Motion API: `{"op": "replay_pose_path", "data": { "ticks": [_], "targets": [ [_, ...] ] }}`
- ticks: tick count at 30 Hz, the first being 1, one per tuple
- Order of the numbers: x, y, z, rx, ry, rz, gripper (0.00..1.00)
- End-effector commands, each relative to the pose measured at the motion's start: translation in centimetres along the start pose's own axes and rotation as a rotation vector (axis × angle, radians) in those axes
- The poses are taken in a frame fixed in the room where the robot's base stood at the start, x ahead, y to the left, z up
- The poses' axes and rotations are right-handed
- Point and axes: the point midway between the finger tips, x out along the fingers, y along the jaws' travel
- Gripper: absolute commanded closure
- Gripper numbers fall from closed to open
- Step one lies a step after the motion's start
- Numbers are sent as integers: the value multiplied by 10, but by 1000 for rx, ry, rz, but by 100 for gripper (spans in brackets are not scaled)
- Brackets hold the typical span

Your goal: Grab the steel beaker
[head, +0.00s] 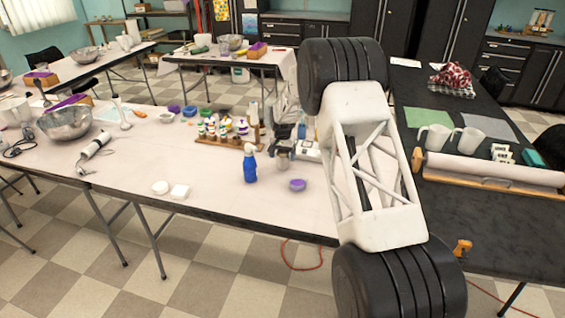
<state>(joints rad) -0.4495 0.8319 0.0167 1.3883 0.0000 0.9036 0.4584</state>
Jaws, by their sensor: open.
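A small grey metallic cup, which looks like the steel beaker (282,161), stands on the light table right of the blue spray bottle. My arm reaches over from the right. My gripper (283,147) shows small and dark just above and behind the beaker, pointing down. It is open. Its fingertips are hard to make out, and I cannot tell whether they touch the beaker or are around its rim.
The blue spray bottle (249,165) stands close on the left, and a purple-topped tub (297,185) in front right. A rack of small bottles (222,135) is behind left.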

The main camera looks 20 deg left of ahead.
Motion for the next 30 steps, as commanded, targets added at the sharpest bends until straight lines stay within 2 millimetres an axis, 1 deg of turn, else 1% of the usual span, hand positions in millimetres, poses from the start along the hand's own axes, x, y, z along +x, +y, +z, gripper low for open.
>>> {"op": "replay_pose_path", "data": {
  "ticks": [4,9,27,29,30],
  "targets": [
    [18,0,1,0,-3,1,13],
    [29,0,1,0,0,0,13],
    [31,0,1,0,0,0,13],
    [31,0,1,0,0,0,22],
    [31,0,1,0,0,0,29]
  ]
}}
